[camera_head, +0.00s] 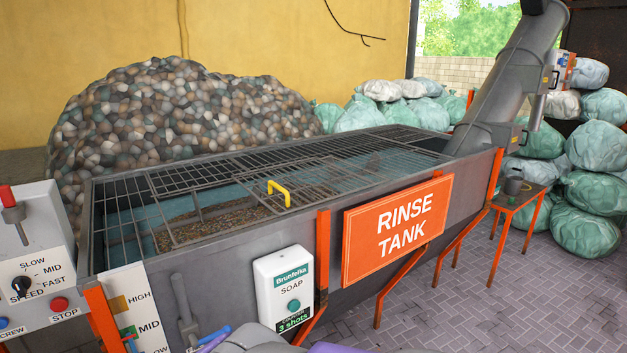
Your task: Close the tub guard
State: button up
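The rinse tank (230,262) is a long grey tub with water and bits of material inside. More grid panels (300,148) cover the top behind and to the right. My gripper does not show; a grey rounded shape and a purple one at the bottom edge may be parts of me.
A control box (35,265) with a red-topped lever stands at left. A soap dispenser (285,290) is on the tank's front, beside the orange "RINSE TANK" sign (395,230). A grey inclined tube (505,75) rises at the right end.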

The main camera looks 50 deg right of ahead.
aim_at(272, 183)
jog(key=z, duration=1.6)
jog(key=i+l+z, duration=0.1)
jog(key=i, duration=0.25)
